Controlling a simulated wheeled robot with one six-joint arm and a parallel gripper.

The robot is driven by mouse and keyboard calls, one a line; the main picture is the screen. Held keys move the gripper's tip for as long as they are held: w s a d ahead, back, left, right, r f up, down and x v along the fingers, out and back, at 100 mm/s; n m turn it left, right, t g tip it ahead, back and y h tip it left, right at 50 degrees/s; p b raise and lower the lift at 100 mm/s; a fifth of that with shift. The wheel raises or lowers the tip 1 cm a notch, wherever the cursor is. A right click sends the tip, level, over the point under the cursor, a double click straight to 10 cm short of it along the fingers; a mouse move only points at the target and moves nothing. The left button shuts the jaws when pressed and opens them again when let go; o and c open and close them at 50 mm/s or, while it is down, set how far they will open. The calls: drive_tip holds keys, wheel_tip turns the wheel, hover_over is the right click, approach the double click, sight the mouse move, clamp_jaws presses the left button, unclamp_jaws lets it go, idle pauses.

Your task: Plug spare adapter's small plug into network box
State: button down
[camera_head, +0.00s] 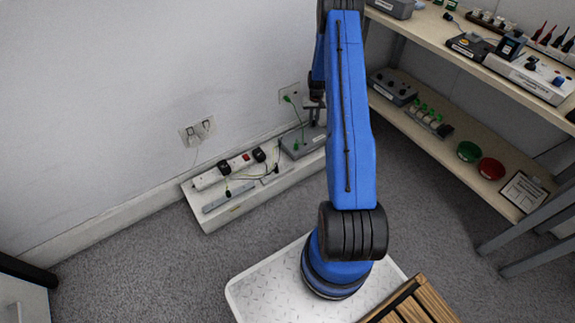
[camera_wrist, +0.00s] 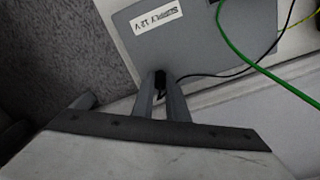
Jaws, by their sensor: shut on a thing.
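The grey box (camera_wrist: 215,40) with a white "SUPPLY 12V" label (camera_wrist: 160,17) fills the upper middle of the wrist view. It is likely the network box, the grey box (camera_head: 303,143) on the low ledge in the head view. My gripper (camera_wrist: 161,90) is shut on a small black plug (camera_wrist: 160,80) at the box's near edge. Whether the plug is seated or only touches the box, I cannot tell. A thin black cable (camera_wrist: 215,75) runs right from the plug. In the head view my gripper (camera_head: 315,115) is partly hidden beside my blue arm.
A white power strip (camera_head: 208,179) with black adapters (camera_head: 259,155) lies left of the box. A grey bar (camera_head: 216,203) lies on the white ledge (camera_head: 232,212). Loaded shelves (camera_head: 440,45) stand right.

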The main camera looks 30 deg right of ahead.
sight(314, 121)
drive_tip(key=shift+f, duration=0.15)
drive_tip(key=c, duration=1.7)
unclamp_jaws()
drive_tip(key=shift+o, duration=0.2)
drive_tip(key=shift+r, duration=2.55)
wheel_tip(314, 121, up, 17)
drive_tip(key=shift+r, duration=0.2)
drive_tip(key=shift+r, duration=0.1)
